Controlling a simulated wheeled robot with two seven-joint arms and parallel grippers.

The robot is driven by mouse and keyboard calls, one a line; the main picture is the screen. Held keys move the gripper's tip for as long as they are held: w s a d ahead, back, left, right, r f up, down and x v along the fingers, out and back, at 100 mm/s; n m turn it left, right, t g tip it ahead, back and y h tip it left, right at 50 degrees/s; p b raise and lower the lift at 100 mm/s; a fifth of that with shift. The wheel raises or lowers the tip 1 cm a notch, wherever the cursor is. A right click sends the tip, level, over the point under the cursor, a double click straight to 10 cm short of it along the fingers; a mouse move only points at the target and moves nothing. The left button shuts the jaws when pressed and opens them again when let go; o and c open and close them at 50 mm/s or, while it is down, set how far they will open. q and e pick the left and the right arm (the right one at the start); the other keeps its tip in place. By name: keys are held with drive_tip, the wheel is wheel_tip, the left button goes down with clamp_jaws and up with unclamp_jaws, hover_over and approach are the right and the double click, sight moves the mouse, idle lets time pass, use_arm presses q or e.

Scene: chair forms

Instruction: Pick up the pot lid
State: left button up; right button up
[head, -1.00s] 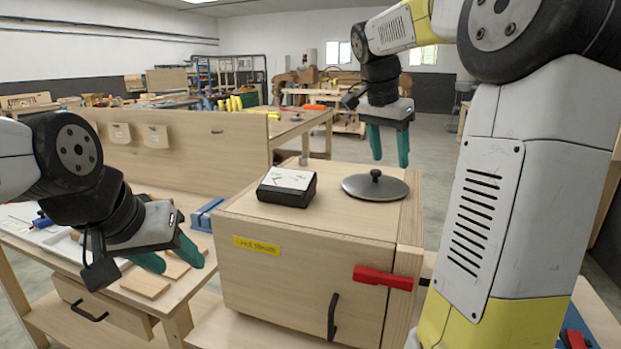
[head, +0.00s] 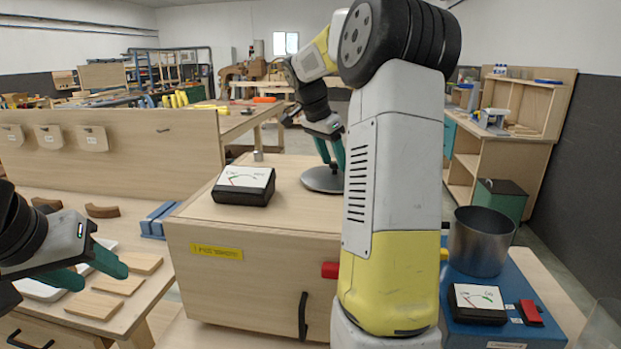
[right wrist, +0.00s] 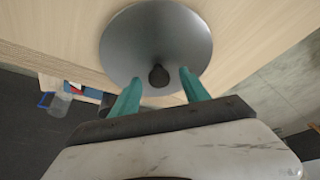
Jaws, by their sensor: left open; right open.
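The pot lid (head: 318,180) is a round grey metal disc lying on top of the wooden cabinet (head: 255,226), partly hidden behind my right arm in the head view. In the right wrist view the lid (right wrist: 150,38) shows with its dark knob (right wrist: 159,76) close to my right gripper's (right wrist: 160,90) fingertips, roughly between them. The right gripper (head: 331,160) is open, with its green fingers over the lid; I cannot tell whether they touch it. My left gripper (head: 103,274) is open and empty above the workbench at the left.
A black meter box (head: 244,186) stands on the cabinet left of the lid. Wood pieces (head: 118,283) lie on the left bench (head: 160,296). A metal pot (head: 480,241) stands on a blue unit at the right, near another meter (head: 476,304).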

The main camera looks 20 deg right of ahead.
clamp_jaws()
idle(1.4)
